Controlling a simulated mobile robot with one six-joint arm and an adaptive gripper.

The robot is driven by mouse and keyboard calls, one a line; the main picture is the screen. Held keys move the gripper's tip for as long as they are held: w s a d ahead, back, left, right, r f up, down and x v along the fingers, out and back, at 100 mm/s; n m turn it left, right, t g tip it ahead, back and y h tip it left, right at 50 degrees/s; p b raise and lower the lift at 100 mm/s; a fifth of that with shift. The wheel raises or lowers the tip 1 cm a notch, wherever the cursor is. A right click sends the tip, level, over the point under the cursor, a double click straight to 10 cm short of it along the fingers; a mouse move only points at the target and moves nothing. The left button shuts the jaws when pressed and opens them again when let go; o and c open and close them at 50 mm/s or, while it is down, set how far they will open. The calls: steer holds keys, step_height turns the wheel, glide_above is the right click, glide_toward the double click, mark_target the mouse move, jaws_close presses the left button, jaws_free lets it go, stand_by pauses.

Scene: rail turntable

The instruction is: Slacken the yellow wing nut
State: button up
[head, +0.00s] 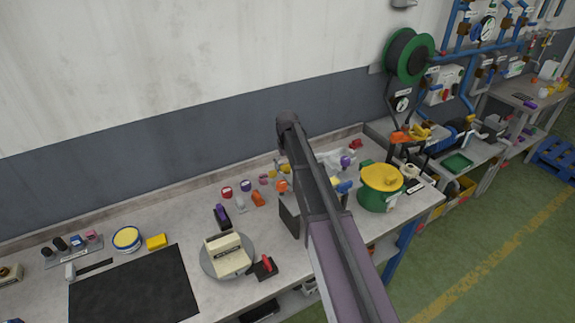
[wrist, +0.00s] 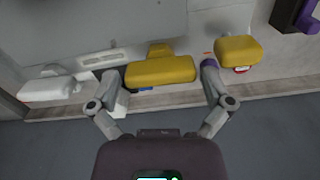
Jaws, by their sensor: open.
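A yellow piece with a wide bar and a short stub, which looks like the yellow wing nut (wrist: 162,72), is in the middle of the wrist view. My gripper (wrist: 160,76) is open, with one finger to the left of the bar and the other to its right. A gap shows on the right side; at the left I cannot tell whether the finger touches. In the head view my arm crosses the bench and hides most of this spot, so I cannot make out the wing nut clearly there.
In the wrist view a second yellow block (wrist: 238,50) is close to the right finger, and a white part (wrist: 48,89) lies left. In the head view a green pot with a yellow lid (head: 381,178) stands right of my arm. A black mat (head: 135,288) lies front left.

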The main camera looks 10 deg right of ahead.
mark_target(287, 164)
steer(key=m, duration=1.6)
step_height(287, 164, up, 14)
steer(key=p, duration=1.4)
steer(key=s+f+n+b, duration=0.2)
steer(key=s+n, duration=0.9)
steer(key=s, duration=1.1)
steer(key=s+f+n+b, duration=0.1)
steer(key=s+f+b, duration=0.2)
steer(key=f+b, duration=0.7)
steer(key=s+f+n+b, duration=0.2)
steer(key=s+f+b, duration=0.2)
steer(key=f+b, duration=0.6)
